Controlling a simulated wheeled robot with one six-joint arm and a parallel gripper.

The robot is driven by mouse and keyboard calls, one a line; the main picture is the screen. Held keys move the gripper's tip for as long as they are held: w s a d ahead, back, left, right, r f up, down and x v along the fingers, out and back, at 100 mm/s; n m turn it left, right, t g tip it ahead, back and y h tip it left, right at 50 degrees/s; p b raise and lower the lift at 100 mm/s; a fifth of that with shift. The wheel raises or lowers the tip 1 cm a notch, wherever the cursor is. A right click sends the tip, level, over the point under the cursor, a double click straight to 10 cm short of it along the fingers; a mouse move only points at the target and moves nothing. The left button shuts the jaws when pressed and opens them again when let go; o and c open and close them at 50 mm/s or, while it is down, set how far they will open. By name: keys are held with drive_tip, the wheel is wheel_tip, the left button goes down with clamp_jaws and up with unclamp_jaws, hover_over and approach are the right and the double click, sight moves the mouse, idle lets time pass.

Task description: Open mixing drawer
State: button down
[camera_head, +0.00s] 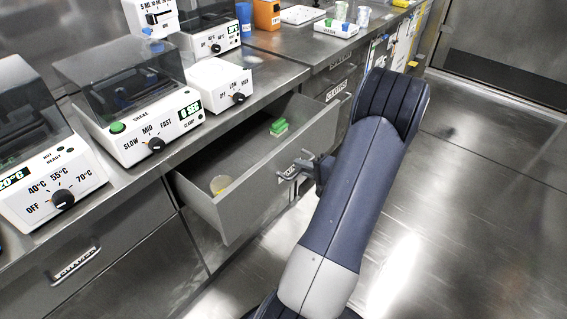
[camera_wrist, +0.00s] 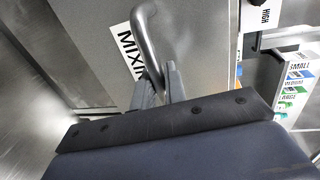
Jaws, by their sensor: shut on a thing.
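The mixing drawer (camera_head: 232,212) is pulled well out from under the counter in the head view. A green block (camera_head: 279,127) and a pale round item (camera_head: 220,184) lie inside it. My gripper (camera_head: 312,172) is at the drawer's front, at its metal handle (camera_head: 290,168). In the wrist view my gripper's fingers (camera_wrist: 160,85) are shut on the curved handle (camera_wrist: 146,40). A label starting "MIXI" (camera_wrist: 130,50) shows beside the handle, partly hidden.
A shaker (camera_head: 140,130), a heater (camera_head: 50,190) and a small dial unit (camera_head: 220,85) stand on the counter (camera_head: 150,175). A closed shaker drawer (camera_head: 75,265) is at the lower left. Open floor (camera_head: 480,200) lies to the right.

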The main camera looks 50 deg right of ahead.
drive_tip(key=f+b+v, duration=0.1)
drive_tip(key=v, duration=0.5)
drive_tip(key=shift+s+f, duration=0.15)
drive_tip(key=shift+s, duration=0.25)
drive_tip(key=c, duration=1.5)
unclamp_jaws()
drive_tip(key=shift+c, duration=0.2)
drive_tip(key=shift+d, duration=0.1)
drive_tip(key=v, duration=1)
drive_tip(key=shift+s+p, duration=0.3)
drive_tip(key=shift+s, duration=0.1)
drive_tip(key=shift+w, duration=0.1)
drive_tip(key=x, duration=1.1)
drive_tip(key=shift+w+b, duration=0.3)
drive_tip(key=shift+b, duration=0.1)
